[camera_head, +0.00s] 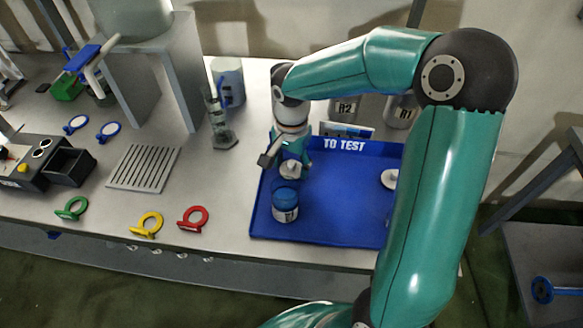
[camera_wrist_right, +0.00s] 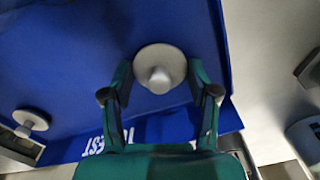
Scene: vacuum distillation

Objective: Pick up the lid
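A light grey round lid with a raised knob (camera_wrist_right: 160,70) is at the blue tray in the right wrist view. In the head view the lid (camera_head: 290,170) shows just below my right gripper (camera_head: 289,158). In the wrist view the fingers of my right gripper (camera_wrist_right: 160,64) are spread on either side of the lid, with narrow gaps to its rim. The gripper is open. A second similar lid (camera_head: 389,178) is at the right of the tray, partly hidden by my right arm; it also shows in the wrist view (camera_wrist_right: 31,120). My left gripper is not in view.
The blue "TO TEST" tray (camera_head: 340,222) holds a blue-lidded labelled jar (camera_head: 285,205) near the lid. Bottles R2 (camera_head: 345,107) and R1 (camera_head: 401,111) stand behind it. A glass cylinder (camera_head: 220,122) stands left. Coloured rings lie along the front of the table.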

